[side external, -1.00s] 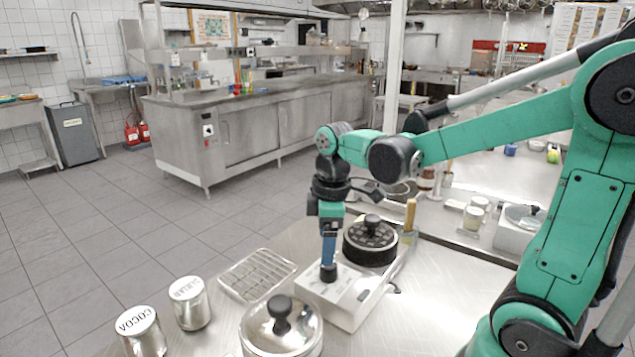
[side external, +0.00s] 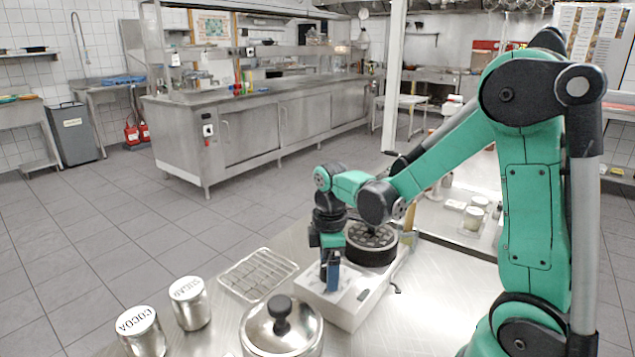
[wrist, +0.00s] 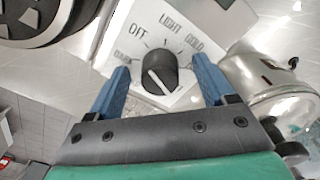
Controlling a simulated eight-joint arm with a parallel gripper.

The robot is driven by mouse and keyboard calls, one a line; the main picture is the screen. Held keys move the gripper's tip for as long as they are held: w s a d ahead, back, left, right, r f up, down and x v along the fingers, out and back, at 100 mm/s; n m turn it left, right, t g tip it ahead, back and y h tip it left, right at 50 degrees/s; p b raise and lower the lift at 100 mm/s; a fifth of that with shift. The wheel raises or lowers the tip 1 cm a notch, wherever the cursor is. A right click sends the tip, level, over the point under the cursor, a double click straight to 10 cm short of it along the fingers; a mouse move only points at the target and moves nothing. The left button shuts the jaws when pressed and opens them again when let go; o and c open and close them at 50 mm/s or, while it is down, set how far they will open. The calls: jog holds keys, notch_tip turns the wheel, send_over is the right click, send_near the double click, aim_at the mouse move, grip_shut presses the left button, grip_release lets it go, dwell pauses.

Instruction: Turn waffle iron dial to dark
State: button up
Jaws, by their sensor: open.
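The waffle iron (side external: 345,310) has a white base and a round black plate (side external: 371,238) behind my gripper. Its black dial (wrist: 160,72) shows in the wrist view on a white panel. The dial's white line slants from upper left to lower right; I cannot tell which end points. My gripper (wrist: 163,86) is open, with one blue finger on each side of the dial and visible gaps. In the side view my gripper (side external: 331,283) is low over the base and hides the dial.
A lidded steel pot (side external: 282,325) stands close in front of the waffle iron. A wire rack (side external: 258,273) lies to its left. SUGAR (side external: 190,305) and COCOA (side external: 140,332) canisters stand at the front left. Bare counter (side external: 430,310) lies to the right.

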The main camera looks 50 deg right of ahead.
grip_shut()
jog(key=shift+m, duration=0.3)
jog(key=m, duration=0.9)
jog(key=shift+m, duration=0.4)
jog(key=m, duration=0.3)
jog(key=shift+m, duration=0.3)
jog(key=m, duration=1.2)
jog(key=shift+m, duration=0.4)
